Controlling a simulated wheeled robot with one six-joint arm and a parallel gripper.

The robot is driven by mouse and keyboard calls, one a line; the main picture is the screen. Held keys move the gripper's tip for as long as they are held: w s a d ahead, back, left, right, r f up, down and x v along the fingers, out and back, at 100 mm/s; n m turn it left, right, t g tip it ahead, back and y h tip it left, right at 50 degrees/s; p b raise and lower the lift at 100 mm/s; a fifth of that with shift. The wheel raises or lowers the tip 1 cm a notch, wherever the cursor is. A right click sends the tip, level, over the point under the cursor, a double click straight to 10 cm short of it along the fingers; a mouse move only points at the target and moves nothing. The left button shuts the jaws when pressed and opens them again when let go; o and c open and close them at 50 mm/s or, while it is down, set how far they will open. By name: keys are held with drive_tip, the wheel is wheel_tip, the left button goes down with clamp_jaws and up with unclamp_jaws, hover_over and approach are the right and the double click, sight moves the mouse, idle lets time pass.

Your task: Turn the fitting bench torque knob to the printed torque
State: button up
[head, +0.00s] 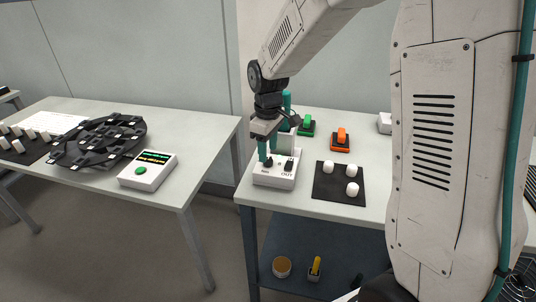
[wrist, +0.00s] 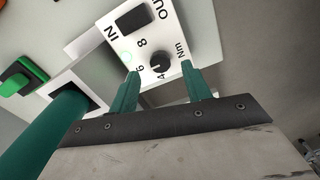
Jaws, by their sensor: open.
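The torque knob (wrist: 160,63) is a small dark dial on the white fitting bench unit (head: 263,178). In the head view my gripper (head: 268,154) points down over the unit and partly hides the knob. A black rocker switch (wrist: 133,19) sits between IN and OUT.
A black mat (head: 325,193) with white pieces lies right of the unit. Green (head: 308,126) and orange (head: 340,140) devices stand behind. The left table holds a white display box (head: 134,180) with a green button; its text is unreadable. A black round rack (head: 75,153) stands beyond it.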

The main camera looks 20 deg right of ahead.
sight(268, 159)
wheel_tip(268, 159, up, 5)
drive_tip(key=shift+f, duration=0.1)
idle(0.6)
drive_tip(key=s+r+m, duration=0.2)
drive_tip(key=s+r, duration=0.1)
drive_tip(key=s, duration=0.7)
drive_tip(key=s+d+r+m+t, duration=0.1)
drive_tip(key=s+r+m, duration=0.2)
drive_tip(key=s, duration=0.7)
drive_tip(key=s+d+r+m, duration=0.1)
drive_tip(key=s+r+m, duration=0.2)
drive_tip(key=s, duration=0.7)
drive_tip(key=shift+s+d, duration=0.15)
drive_tip(key=shift+s, duration=0.15)
